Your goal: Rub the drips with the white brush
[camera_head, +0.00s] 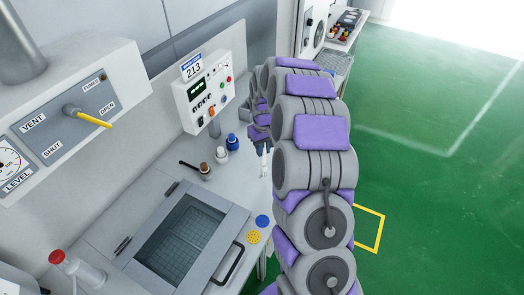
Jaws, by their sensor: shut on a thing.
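My gripper (264,148) is at the far side of my arm, above the right edge of the pale bench. It is partly hidden behind the arm. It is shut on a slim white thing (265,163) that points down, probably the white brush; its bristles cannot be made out. No drips can be made out on the bench (150,188) at this size.
A grey-framed glazed hatch (180,245) with a dark handle (228,268) fills the bench front. A control box (205,90) and a valve panel (65,115) overhang. Green floor lies right.

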